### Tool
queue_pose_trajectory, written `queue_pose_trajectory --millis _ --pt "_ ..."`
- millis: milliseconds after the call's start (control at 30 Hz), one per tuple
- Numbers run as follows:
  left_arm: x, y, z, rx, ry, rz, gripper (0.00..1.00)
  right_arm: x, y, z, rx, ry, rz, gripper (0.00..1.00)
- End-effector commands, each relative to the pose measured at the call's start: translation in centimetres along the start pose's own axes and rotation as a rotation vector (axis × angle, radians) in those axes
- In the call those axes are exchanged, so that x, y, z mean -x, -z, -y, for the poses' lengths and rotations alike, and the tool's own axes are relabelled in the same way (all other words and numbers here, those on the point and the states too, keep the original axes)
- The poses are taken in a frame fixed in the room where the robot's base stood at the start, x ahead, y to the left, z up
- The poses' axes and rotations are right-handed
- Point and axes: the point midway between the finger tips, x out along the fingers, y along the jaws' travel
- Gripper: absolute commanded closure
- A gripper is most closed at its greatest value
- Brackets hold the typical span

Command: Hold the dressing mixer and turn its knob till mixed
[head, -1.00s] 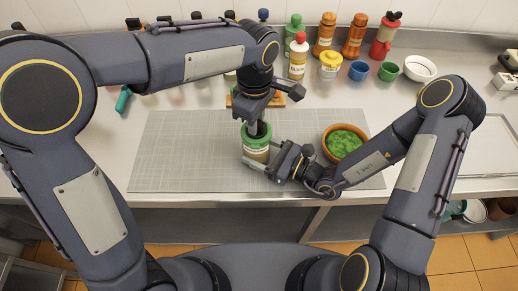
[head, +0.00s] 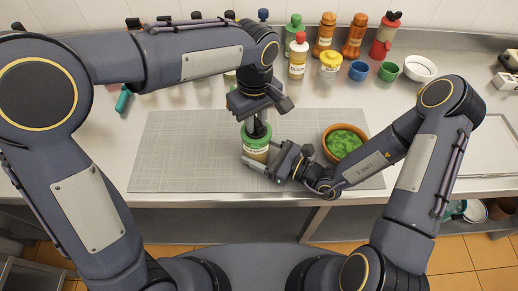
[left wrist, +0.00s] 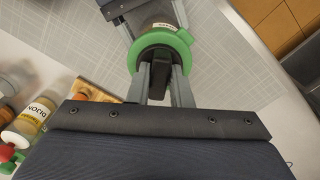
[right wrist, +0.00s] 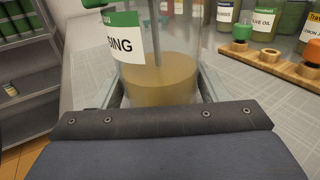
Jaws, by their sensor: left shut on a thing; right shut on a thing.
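The dressing mixer (head: 256,153) stands upright on the grey mat, a clear jar with a green lid. In the right wrist view the jar (right wrist: 165,80) shows a "...SING" label, a central rod and even tan-brown liquid. My right gripper (head: 268,170) is shut around the jar body from the right front. My left gripper (head: 260,125) comes from above and is shut on the dark knob. In the left wrist view the knob (left wrist: 160,76) sits between the fingers above the green lid (left wrist: 158,46). In the head view the fingers mostly hide the knob.
A bowl of green salad (head: 344,143) stands right of my right gripper. Bottles, including a white one with a red cap (head: 298,57), and cups (head: 358,70) line the back. A wooden rack (right wrist: 275,65) is behind the mixer. The left of the mat (head: 180,150) is clear.

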Motion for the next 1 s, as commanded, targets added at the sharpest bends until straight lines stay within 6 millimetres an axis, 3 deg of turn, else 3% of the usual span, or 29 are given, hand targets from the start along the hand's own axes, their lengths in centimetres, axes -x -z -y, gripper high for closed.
queue_pose_trajectory --millis 33,167,467,700,1000 --pt "-1.09 0.34 0.4 -0.057 0.018 0.001 1.0 -0.06 -0.17 -0.58 0.0 -0.015 0.011 0.6" --pt "-1.1 0.37 0.41 -0.181 0.019 0.003 1.0 -0.06 -0.17 -0.58 0.0 -0.015 0.01 0.6" --pt "-1.09 0.36 0.4 -0.224 0.018 0.003 1.0 -0.06 -0.15 -0.58 0.0 -0.015 0.01 0.6" --pt "-1.09 0.38 0.41 -0.482 0.018 0.005 1.0 -0.05 -0.14 -0.58 0.0 -0.015 0.01 0.6" --pt "-1.09 0.37 0.42 -0.524 0.018 0.006 1.0 -0.05 -0.13 -0.58 0.0 -0.015 0.009 0.6"
